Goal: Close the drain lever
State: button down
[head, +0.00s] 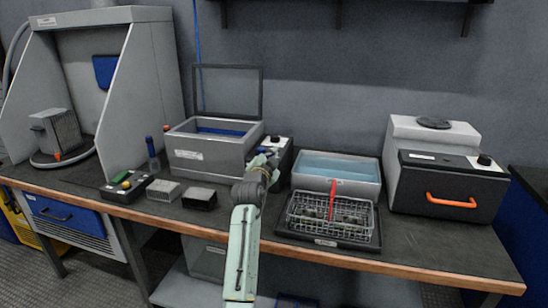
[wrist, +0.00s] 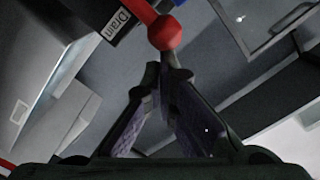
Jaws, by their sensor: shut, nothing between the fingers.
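The drain lever (wrist: 144,12) shows at the top of the wrist view as a red bar ending in a round red knob (wrist: 164,33). A white "Drain" label (wrist: 117,24) sits on the dark housing just left of it. My gripper (wrist: 166,76) is shut and empty, its dark fingertips just below the knob in the picture. I cannot tell whether they touch it. In the head view my gripper (head: 268,160) is at the right front of the grey tank (head: 205,155) with its lid raised. The lever cannot be made out clearly there, as my arm covers that area.
A dark control box (head: 283,150) stands right of the tank. A water-filled basin (head: 338,166) and a wire basket (head: 318,212) with a red handle lie further right. Small grey and black blocks (head: 199,198) sit left of my arm, near the bench's front edge (head: 130,213).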

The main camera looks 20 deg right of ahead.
jog(key=shift+w+a+r+n, duration=0.15)
jog(key=shift+w+a+n, duration=0.15)
jog(key=shift+n, duration=0.3)
jog(key=shift+w+a+f+n+b, duration=0.35)
jog(key=shift+w+a+n+b, duration=0.35)
jog(key=shift+a+n, duration=0.7)
jog(key=shift+w+a+f+n+b, duration=0.3)
jog(key=shift+w+a+n+b, duration=0.45)
jog(key=shift+n, duration=1.25)
jog(key=shift+w+a+f+n+b, duration=0.35)
jog(key=shift+w+a+n+b, duration=0.3)
jog(key=shift+a+n, duration=0.8)
jog(key=shift+w+d+n, duration=0.1)
jog(key=shift+d+n, duration=0.2)
jog(key=shift+n, duration=0.05)
